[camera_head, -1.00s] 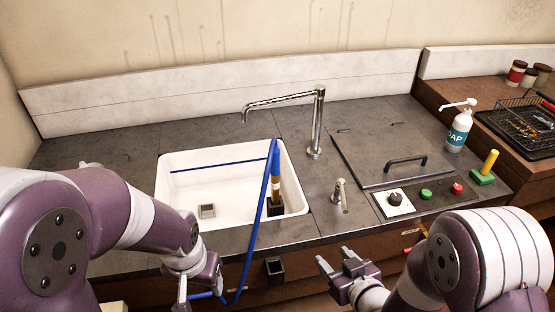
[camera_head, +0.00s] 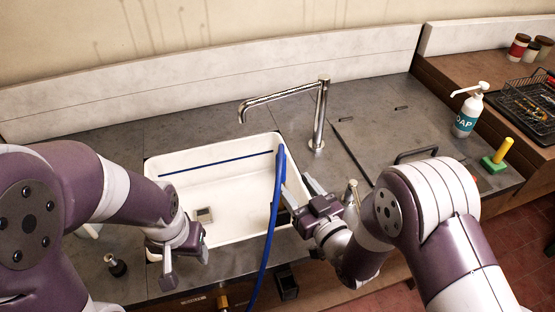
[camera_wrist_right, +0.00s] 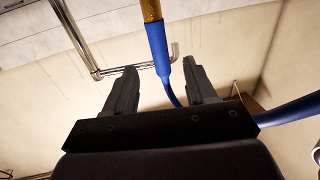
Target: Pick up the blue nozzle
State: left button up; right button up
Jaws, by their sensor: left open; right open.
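The blue nozzle (camera_head: 281,158) stands at the right end of the sink (camera_head: 205,237), with its blue hose (camera_head: 265,255) running down over the front edge. In the right wrist view, the nozzle (camera_wrist_right: 157,45) has a brass-coloured end and lines up with the gap between my right gripper's fingers (camera_wrist_right: 159,68). The fingers are open, with no clear contact on the nozzle. My left gripper (camera_head: 184,262) is open and empty by the sink's front left corner.
A metal faucet (camera_head: 318,115) stands behind the sink's right end. A small tap (camera_head: 352,190) is close behind my right gripper. A soap bottle (camera_head: 468,112) and a yellow-handled green block (camera_head: 497,158) are at the right. The left counter is mostly clear.

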aim_at(284, 172)
jog(key=x, duration=0.4)
jog(key=p+x, duration=0.1)
jog(key=x, duration=0.2)
jog(key=shift+w+a+f, duration=0.25)
jog(key=shift+w, duration=0.1)
jog(key=c, duration=1)
